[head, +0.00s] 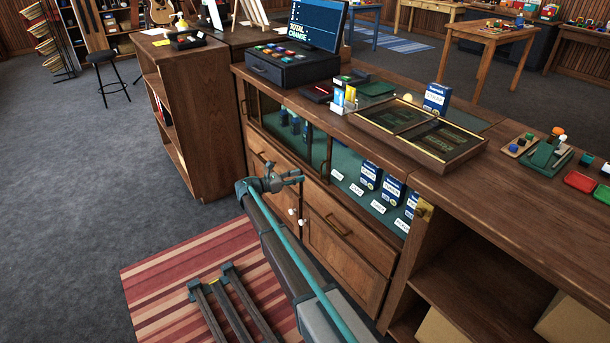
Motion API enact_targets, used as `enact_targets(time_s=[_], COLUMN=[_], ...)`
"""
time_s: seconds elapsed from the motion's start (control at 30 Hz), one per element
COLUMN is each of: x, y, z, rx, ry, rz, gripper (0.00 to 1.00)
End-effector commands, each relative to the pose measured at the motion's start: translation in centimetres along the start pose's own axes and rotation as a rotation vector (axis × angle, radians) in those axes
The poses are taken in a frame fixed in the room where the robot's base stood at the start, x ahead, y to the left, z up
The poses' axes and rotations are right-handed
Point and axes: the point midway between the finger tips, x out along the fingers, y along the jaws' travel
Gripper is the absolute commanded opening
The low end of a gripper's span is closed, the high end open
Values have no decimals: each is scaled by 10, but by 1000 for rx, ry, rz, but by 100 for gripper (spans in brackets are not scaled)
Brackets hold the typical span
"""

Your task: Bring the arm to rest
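My arm is a long grey and teal form in the lower middle of the head view, in front of the wooden counter (345,238). At its far end is a small grey part that looks like my gripper (291,178), beside the counter's front and below its top. It is small and seen at an angle, so I cannot tell whether its fingers are apart. I see nothing held in it. Whether it touches the counter's front is unclear.
A striped rug (165,275) lies below. A black stool (103,62) stands back left. Grey floor at left is open.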

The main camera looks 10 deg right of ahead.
Motion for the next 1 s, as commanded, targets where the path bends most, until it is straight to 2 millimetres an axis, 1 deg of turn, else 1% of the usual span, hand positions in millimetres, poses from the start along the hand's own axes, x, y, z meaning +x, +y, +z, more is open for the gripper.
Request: enact_targets(time_s=[0.13,0.57,0.73,0.8,0.87,0.97,1.0], x=[-6,-6,-6,-6,-8,-13,-15], y=[0,0,2,0,-12,-52,-69], z=[0,0,-3,-13,-24,-62,-79], rx=[0,6,97,177,264,413,459], ry=[0,0,15,63,131,279,332], rz=[0,0,7,7,-5,-53,-79], gripper=[35,35,35,35,35,35,35])
